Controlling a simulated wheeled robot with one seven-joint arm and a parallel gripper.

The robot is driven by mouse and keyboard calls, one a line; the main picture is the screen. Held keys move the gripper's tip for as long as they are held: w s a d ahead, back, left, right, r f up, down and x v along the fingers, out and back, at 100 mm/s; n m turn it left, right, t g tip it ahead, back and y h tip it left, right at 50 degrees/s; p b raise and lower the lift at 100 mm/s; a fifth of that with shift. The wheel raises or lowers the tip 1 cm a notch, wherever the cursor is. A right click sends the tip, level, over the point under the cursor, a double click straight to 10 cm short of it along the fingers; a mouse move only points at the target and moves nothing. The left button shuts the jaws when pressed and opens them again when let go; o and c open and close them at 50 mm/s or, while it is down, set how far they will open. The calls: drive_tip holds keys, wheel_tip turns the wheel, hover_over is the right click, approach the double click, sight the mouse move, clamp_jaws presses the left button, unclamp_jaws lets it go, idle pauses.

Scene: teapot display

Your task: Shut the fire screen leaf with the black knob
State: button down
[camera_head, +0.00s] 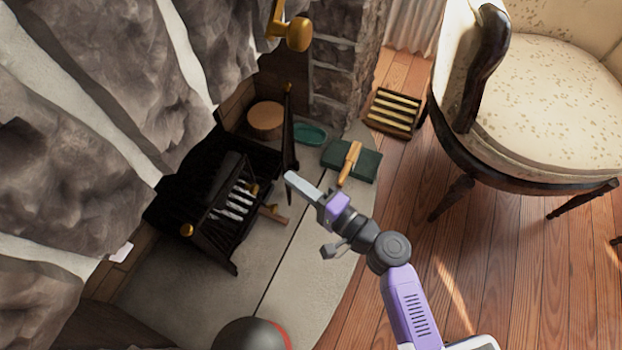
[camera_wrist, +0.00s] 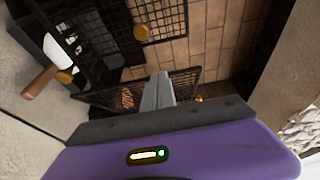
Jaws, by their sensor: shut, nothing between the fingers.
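One leaf (camera_head: 290,135) stands out and is seen almost edge-on. In the wrist view, a black mesh leaf (camera_wrist: 185,84) lies behind my fingers, and another mesh panel (camera_wrist: 160,14) is at the top with a brass knob (camera_wrist: 141,33). I cannot make out a black knob; the knobs that show look brass. My gripper (camera_head: 290,178) is shut and empty, just below the edge-on leaf in the head view. It also shows in the wrist view (camera_wrist: 160,85). I cannot tell whether it touches the leaf.
A dark green box (camera_head: 362,166) with a wooden-handled tool, a teal dish (camera_head: 309,133) and a slatted wooden rack (camera_head: 392,113) lie right of the screen. A round wooden piece (camera_head: 266,117) is behind. An armchair (camera_head: 550,110) stands right. The lower hearth is partly clear.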

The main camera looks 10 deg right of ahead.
drive_tip(key=shift+w+a+m+t+h+b, duration=0.25)
drive_tip(key=shift+a+h, duration=0.1)
drive_tip(key=shift+a, duration=0.45)
drive_tip(key=shift+w+a+m+t+h+b, duration=0.2)
drive_tip(key=shift+a+m+h, duration=0.15)
drive_tip(key=shift+a, duration=0.5)
drive_tip(key=shift+w+a+m+t+h+b, duration=0.15)
drive_tip(key=shift+w+a+m+h+b, duration=0.2)
drive_tip(key=shift+a, duration=0.45)
drive_tip(key=shift+s, duration=0.1)
drive_tip(key=shift+d, duration=0.1)
